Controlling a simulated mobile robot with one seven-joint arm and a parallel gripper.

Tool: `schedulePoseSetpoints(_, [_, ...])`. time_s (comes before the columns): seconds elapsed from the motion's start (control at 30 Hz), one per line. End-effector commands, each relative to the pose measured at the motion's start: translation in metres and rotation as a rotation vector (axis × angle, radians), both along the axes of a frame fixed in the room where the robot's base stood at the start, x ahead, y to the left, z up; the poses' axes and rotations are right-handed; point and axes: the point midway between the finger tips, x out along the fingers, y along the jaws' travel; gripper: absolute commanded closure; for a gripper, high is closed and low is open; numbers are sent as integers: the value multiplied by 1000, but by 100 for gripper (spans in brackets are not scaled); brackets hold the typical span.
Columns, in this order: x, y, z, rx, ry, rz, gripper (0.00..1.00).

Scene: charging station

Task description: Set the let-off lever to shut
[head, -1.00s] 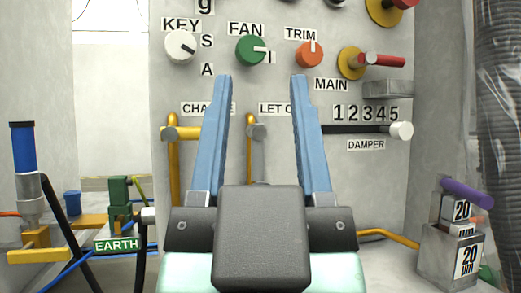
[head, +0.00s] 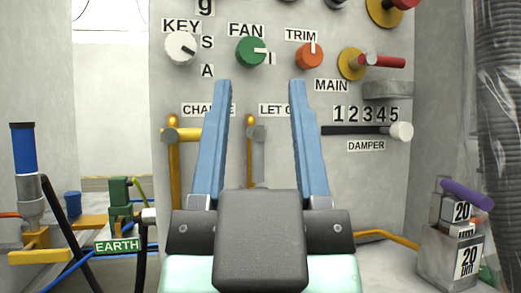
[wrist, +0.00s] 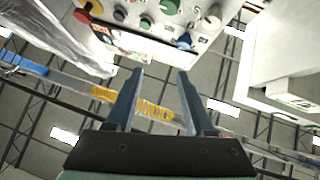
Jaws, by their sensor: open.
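The let-off lever (head: 258,153) is a grey handle hanging down beside a yellow pipe on the grey panel, below the partly covered "LET O…" label (head: 274,110). In the head view it shows between the two blue fingers of my gripper (head: 260,83). My gripper is open with nothing between its fingers. The fingers point towards the panel, and I cannot tell how far they are from it. In the wrist view my gripper (wrist: 160,72) is also open and empty, with the panel beyond the tips; I cannot make out the lever there.
The yellow charge lever (head: 188,134) lies sideways, left of my left finger. The damper's black slot and white knob (head: 401,131) are at right. Knobs, including the orange trim knob (head: 309,55), sit above. A grey box (head: 444,255) stands at lower right.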

Motion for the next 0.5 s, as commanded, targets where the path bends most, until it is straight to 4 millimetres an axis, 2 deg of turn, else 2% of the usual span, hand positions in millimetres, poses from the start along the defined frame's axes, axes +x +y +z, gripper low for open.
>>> schedulePoseSetpoints(0.23, [37, 5, 18, -32, 118, 17, 47])
schedulePoseSetpoints(0.5, [77, 10, 11, -62, 287, 44, 47])
